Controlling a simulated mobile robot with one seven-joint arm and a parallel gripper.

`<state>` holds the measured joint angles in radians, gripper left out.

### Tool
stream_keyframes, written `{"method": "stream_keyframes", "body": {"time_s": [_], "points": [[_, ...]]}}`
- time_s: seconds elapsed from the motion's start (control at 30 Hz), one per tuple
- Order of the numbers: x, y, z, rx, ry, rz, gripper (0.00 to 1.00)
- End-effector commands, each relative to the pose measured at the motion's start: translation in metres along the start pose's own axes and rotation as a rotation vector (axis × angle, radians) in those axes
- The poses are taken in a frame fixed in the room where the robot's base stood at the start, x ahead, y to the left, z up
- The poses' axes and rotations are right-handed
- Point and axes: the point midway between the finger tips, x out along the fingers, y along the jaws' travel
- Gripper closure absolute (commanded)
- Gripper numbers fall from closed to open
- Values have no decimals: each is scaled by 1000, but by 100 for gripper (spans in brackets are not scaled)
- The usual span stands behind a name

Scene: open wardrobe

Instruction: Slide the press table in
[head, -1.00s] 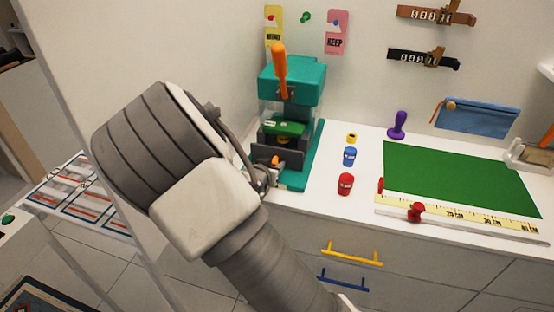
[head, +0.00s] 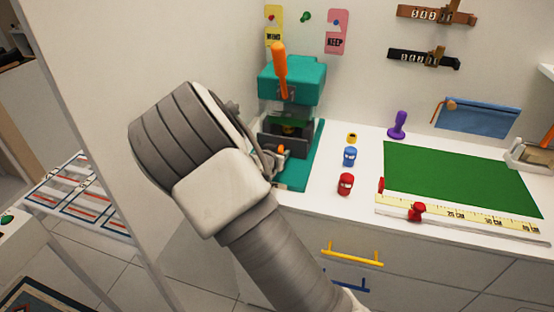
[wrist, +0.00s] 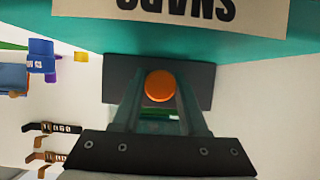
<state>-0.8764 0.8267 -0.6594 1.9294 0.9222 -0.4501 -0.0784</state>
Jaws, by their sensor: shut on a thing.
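The teal press (head: 292,80) with an orange lever (head: 280,68) stands on the white counter against the wall. Its dark grey table (head: 299,147) sits low in the frame, largely beneath the press head. A green piece (head: 290,124) shows in the shadow above the table. My gripper (head: 273,158) is at the table's front, partly hidden behind my wrist. In the wrist view my gripper (wrist: 160,88) is shut on the orange knob (wrist: 159,86), in front of the dark plate of the table (wrist: 205,84). Whether the table touches its back stop is hidden.
Blue (head: 350,156), red (head: 345,184) and yellow (head: 351,137) small pots stand right of the press. A white wardrobe side panel (head: 110,90) stands close on the left.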

Motion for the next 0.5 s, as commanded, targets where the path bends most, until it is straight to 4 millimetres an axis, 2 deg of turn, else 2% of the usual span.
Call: {"method": "stream_keyframes", "body": {"time_s": [0.27,0.5], "points": [[0,0,-1,0,1,0,100],[13,0,-6,1,1,0,100]]}}
